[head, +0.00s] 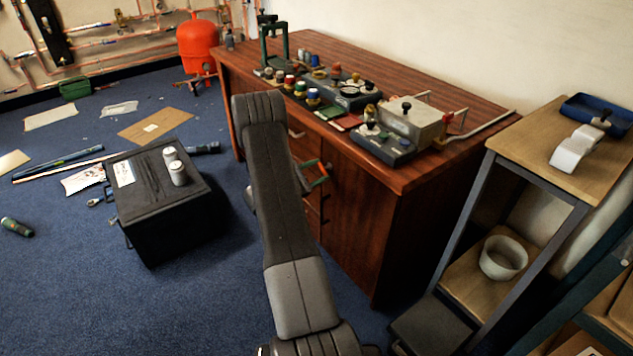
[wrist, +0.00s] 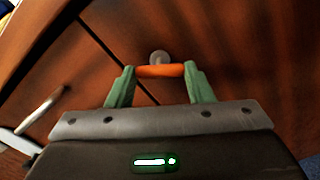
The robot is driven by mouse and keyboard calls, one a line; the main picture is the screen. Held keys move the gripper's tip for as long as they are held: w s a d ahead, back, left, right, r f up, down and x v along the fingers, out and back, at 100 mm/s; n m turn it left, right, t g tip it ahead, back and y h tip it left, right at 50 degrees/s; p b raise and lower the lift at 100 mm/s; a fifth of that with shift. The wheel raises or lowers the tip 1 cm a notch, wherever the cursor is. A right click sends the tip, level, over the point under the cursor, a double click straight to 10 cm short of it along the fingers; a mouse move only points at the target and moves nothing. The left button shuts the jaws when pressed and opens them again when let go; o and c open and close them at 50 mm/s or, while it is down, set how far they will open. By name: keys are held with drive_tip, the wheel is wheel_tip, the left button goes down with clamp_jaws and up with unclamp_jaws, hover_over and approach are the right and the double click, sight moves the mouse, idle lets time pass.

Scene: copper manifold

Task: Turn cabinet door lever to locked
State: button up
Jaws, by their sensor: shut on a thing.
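The wooden cabinet (head: 362,215) stands right of centre in the head view, its front partly hidden by my arm. In the wrist view the door lever shows as an orange bar (wrist: 160,71) lying crosswise, with a round metal boss (wrist: 159,57) behind it on the brown door front (wrist: 240,60). My gripper (wrist: 161,78) has green fingers on both sides of the orange bar and is shut on it. In the head view the green and orange fingertips (head: 317,174) are at the cabinet front, small and partly behind my arm.
A metal pull handle (wrist: 44,107) is at the left of the wrist view. The cabinet top carries several knobs and a grey box (head: 412,122). A black case (head: 165,205) stands left on blue carpet; a shelf unit (head: 530,150) is at right.

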drive_tip(key=shift+m+b, duration=5.9)
drive_tip(key=o, duration=1)
drive_tip(key=p+v, duration=0.3)
drive_tip(key=v, duration=1)
drive_tip(key=shift+s+a+p, duration=0.25)
drive_tip(key=shift+a+p, duration=0.05)
drive_tip(key=shift+p, duration=0.05)
